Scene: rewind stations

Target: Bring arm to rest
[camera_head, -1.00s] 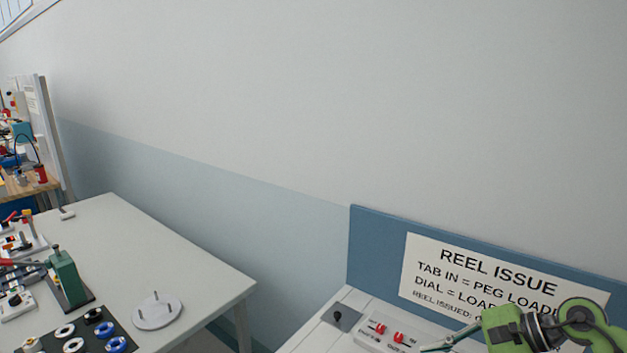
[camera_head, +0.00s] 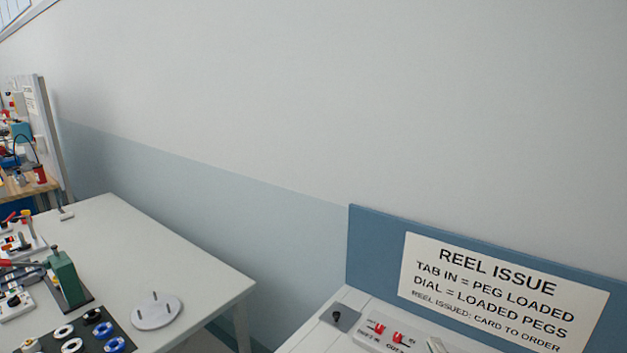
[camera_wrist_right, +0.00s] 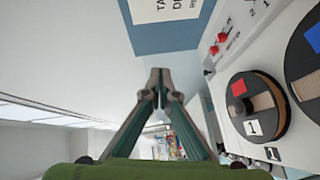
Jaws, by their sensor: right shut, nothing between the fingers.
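My right gripper (camera_wrist_right: 159,78) is in the middle of the right wrist view. Its two fingers meet at the tips with nothing between them. In the head view only a small greenish sliver, which looks like part of it, shows at the bottom edge by the reel issue station. The rest of the right arm is out of that view. My left gripper is in neither view.
A blue board with a reel issue sign (camera_head: 503,290) stands behind a white station with red tabs (camera_head: 397,338). The right wrist view shows a reel (camera_wrist_right: 255,105) near the gripper. A white table (camera_head: 190,265) with fixtures stands at left.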

